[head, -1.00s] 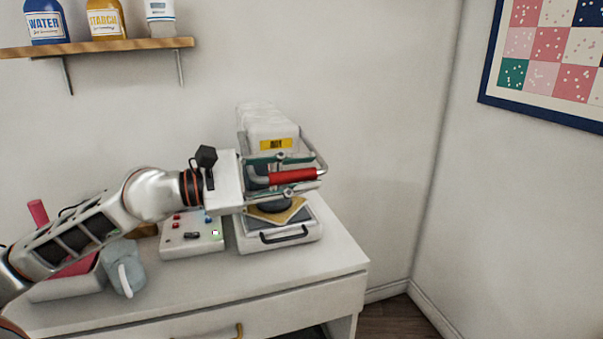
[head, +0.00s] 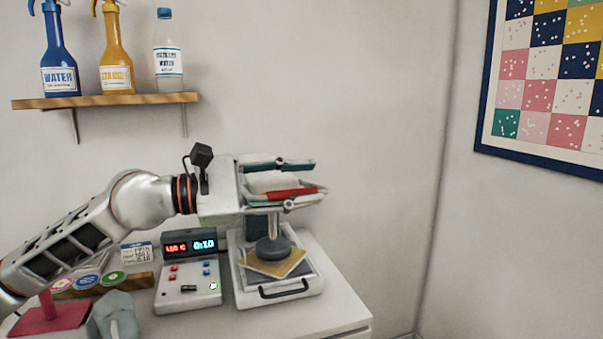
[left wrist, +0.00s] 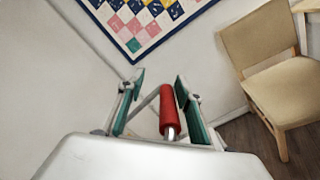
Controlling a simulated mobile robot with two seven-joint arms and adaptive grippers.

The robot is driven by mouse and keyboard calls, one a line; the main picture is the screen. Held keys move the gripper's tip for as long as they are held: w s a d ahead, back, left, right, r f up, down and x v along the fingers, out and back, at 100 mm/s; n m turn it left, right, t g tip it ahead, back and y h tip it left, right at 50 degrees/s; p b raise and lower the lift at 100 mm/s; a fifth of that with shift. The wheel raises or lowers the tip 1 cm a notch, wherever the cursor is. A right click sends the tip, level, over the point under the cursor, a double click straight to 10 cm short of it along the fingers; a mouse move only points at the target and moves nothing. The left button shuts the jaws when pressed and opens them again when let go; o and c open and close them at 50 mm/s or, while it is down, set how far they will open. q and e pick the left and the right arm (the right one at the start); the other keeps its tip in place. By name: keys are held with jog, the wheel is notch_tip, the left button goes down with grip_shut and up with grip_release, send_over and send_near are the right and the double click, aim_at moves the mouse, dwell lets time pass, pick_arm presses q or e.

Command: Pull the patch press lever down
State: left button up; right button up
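The patch press (head: 236,262) stands on the cabinet top in the head view. Its dark round pad (head: 272,248) hangs on a shaft over a tan patch (head: 284,268); whether they touch is unclear. The red lever grip (head: 290,194) is high at the front of the press. My left gripper (head: 283,183) is open, with its green-padded fingers above and below the lever grip. In the left wrist view the red grip (left wrist: 168,110) lies between the fingers, nearer the right one; contact there is unclear. The gripper hides much of the press head. My right gripper is not in view.
A control box (head: 188,290) with a lit display stands left of the press. A grey-blue jug-like object (head: 115,318) and a pink-red object (head: 50,315) are further left. A shelf (head: 105,101) holds several bottles. A chair (left wrist: 275,70) stands right in the wrist view.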

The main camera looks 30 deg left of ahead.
aim_at(279, 192)
pick_arm(q)
jog(key=shift+a+r, duration=0.15)
jog(key=shift+r, duration=0.7)
jog(key=shift+s+a+f+b, duration=0.2)
jog(key=shift+a+f+b, duration=0.05)
jog(key=shift+a+b, duration=0.1)
jog(key=shift+b+v, duration=0.55)
jog(key=shift+v, duration=0.4)
jog(key=shift+s+r, duration=0.25)
jog(key=shift+s, duration=0.05)
jog(key=shift+s+a, duration=0.2)
jog(key=p+v, duration=0.1)
jog(key=v, duration=0.9)
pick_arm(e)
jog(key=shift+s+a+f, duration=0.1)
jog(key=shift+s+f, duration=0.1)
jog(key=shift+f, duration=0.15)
